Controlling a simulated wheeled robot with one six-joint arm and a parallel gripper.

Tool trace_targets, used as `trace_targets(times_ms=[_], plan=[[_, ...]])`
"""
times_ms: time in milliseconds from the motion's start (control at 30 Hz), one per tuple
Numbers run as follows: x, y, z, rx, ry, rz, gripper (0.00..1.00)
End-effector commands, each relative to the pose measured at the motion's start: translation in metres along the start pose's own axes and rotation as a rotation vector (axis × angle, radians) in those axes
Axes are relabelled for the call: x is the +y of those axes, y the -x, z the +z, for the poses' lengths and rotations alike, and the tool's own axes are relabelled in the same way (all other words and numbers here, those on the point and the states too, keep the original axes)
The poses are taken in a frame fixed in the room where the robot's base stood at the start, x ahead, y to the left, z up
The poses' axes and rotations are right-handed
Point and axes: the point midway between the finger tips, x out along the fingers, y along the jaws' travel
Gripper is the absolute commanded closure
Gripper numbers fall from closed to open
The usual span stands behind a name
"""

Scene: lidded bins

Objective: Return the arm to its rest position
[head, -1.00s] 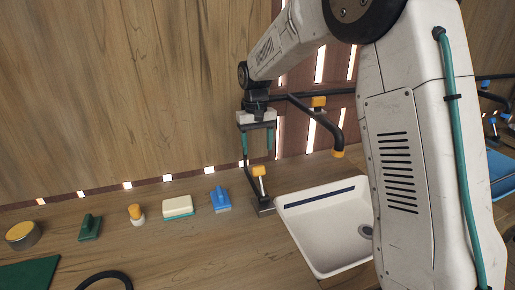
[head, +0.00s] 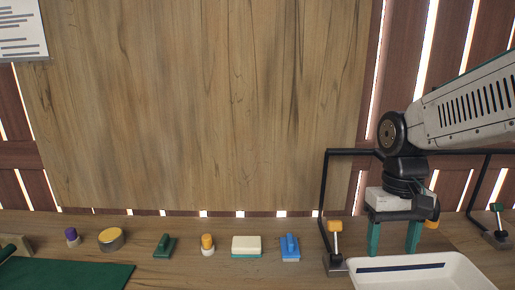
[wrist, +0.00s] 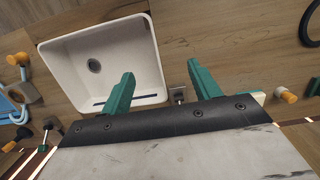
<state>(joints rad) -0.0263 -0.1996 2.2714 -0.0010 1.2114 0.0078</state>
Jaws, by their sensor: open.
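My gripper (head: 394,236) hangs from my arm at the right of the head view, pointing down with its two green fingers apart and nothing between them. It is above or behind the back edge of the white sink (head: 430,275); the exact gap cannot be told. In the wrist view my gripper (wrist: 162,88) is also open and empty, with the sink (wrist: 115,60) beyond its left finger.
A blue brush (head: 290,250), a sponge (head: 246,247), an orange-capped item (head: 207,243), a green scraper (head: 164,246) and a round tin (head: 111,240) line the counter. A green mat (head: 70,275) lies front left.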

Motion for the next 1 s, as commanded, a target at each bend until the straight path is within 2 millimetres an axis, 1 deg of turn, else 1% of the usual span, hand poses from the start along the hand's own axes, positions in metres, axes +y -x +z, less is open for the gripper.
trace_targets(times_ms=[33,100,200,300,400,500,600,1000], plan=[[0.001,0.002,0.022,0.021,-0.001,0.0,0.38],[0.002,0.001,0.048,0.044,-0.003,0.0,0.38],[0.004,-0.002,0.083,0.084,-0.005,0.0,0.38],[0.005,-0.006,0.11,0.128,-0.009,0.0,0.38],[0.006,-0.008,0.128,0.174,-0.014,0.0,0.38],[0.006,-0.005,0.137,0.216,-0.018,0.001,0.38],[0.006,0.001,0.14,0.248,-0.02,0.001,0.38],[0.007,0.003,0.141,0.257,-0.021,0.001,0.38]])
